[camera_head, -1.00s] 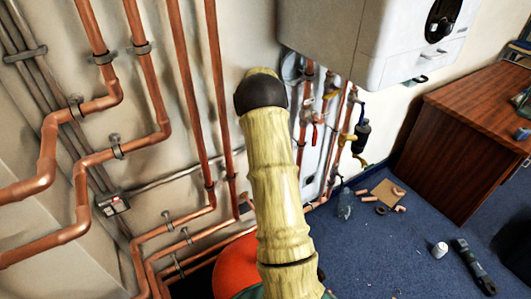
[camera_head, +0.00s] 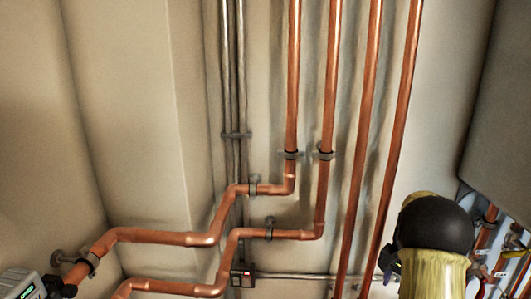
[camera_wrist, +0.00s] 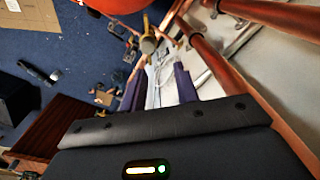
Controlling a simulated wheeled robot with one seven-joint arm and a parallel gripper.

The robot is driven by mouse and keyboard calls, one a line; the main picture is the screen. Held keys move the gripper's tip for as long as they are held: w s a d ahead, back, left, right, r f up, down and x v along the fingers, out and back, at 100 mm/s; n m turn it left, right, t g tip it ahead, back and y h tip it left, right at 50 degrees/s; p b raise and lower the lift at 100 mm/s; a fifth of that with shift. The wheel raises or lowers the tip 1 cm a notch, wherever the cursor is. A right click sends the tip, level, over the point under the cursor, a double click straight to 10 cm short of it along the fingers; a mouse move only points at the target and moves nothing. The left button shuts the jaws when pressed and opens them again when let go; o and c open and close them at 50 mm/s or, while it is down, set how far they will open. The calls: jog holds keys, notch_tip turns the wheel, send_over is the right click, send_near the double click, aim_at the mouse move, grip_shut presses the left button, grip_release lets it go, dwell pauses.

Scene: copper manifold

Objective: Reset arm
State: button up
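My arm shows at the lower right of the head view as a pale yellow segment with a black rounded joint.
Copper pipes (camera_head: 333,80) run down the wall and bend left. A grey casing (camera_head: 503,120) fills the upper right. A grey device (camera_head: 20,285) sits lower left. The wrist view shows copper pipes (camera_wrist: 228,65) close on the right, a wooden cabinet (camera_wrist: 65,112) and blue carpet (camera_wrist: 40,40).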

jog(key=s+a+r+n+t, duration=0.15)
jog(key=s+a+n, duration=0.35)
jog(key=s+a, duration=0.55)
jog(key=s+a+r+n+t, duration=0.1)
jog(key=s+a+r+n, duration=0.3)
jog(key=s+a, duration=0.7)
notch_tip(320, 180, up, 11)
jog(key=a+p, duration=0.1)
jog(key=p, duration=1.1)
jog(key=shift+w+n, duration=0.4)
jog(key=shift+w, duration=0.05)
jog(key=shift+a+f+g, duration=0.1)
jog(key=shift+f+g, duration=0.05)
jog(key=shift+g, duration=0.1)
